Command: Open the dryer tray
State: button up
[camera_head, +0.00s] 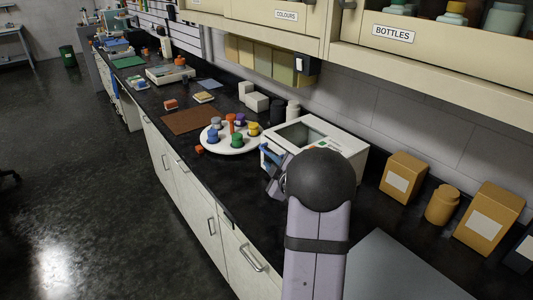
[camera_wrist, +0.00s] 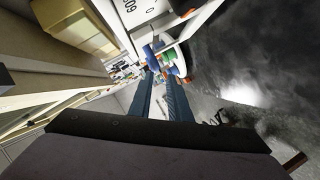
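The dryer (camera_head: 350,142) is a white box with a dark window on top, standing on the black bench. Its white front with dark markings shows at the top of the wrist view (camera_wrist: 128,20). My gripper (camera_head: 268,158) is at the dryer's left-facing front, partly hidden by my own arm. In the wrist view my gripper's two blue-grey fingers (camera_wrist: 157,72) are apart with a gap between them, their tips close to the dryer front. I cannot tell whether they touch it.
A round white tray (camera_head: 232,147) with several coloured-topped items stands just beyond the dryer. A brown mat (camera_head: 190,120) lies farther along. Tan boxes (camera_head: 403,178) and a tan jar (camera_head: 442,205) stand to the right by the wall. Shelves overhang the bench; the floor at left is open.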

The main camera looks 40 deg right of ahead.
aim_at(266, 151)
jog(key=shift+s+d+r+n+t, duration=0.1)
jog(key=shift+d+r+n+t, duration=0.2)
jog(key=shift+d, duration=0.1)
jog(key=shift+p+x, duration=1.35)
jog(key=shift+x, duration=2.3)
jog(key=shift+f, duration=0.1)
jog(key=shift+c, duration=0.7)
grip_shut()
